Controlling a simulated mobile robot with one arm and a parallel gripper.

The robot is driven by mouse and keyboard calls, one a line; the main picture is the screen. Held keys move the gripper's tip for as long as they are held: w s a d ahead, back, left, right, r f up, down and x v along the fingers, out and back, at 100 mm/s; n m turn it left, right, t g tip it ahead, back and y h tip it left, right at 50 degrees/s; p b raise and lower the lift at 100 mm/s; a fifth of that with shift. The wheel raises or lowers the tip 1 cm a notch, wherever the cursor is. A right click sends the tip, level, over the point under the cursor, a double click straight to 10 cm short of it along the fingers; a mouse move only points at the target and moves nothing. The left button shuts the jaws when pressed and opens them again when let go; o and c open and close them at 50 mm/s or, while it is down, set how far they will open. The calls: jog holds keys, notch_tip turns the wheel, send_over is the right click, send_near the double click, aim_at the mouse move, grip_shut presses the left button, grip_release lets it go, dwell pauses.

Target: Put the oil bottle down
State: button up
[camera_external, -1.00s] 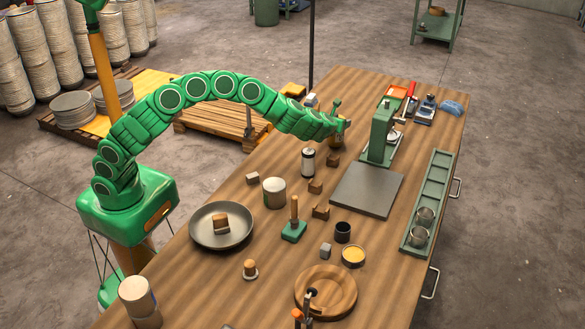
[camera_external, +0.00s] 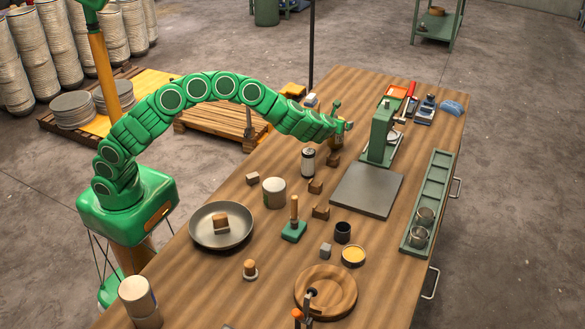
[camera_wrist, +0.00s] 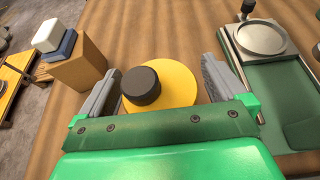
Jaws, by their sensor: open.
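The oil bottle (camera_wrist: 180,82) shows from above in the wrist view as a yellow round body with a black cap (camera_wrist: 140,86). It stands at the far part of the wooden table, mostly hidden by my gripper in the external view. My gripper (camera_wrist: 160,66) is open, with one grey finger on each side of the bottle. In the external view my gripper (camera_external: 346,126) is low over the far left side of the table. Whether a finger still touches the bottle cannot be told.
A green press (camera_external: 382,130) stands to the right of my gripper. A block with a blue and white piece (camera_wrist: 76,60) is close on the left in the wrist view. A can (camera_external: 308,161) and small wooden blocks (camera_external: 316,187) stand nearer the camera.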

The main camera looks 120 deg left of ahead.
jog(key=v, duration=1.2)
dwell(0.3)
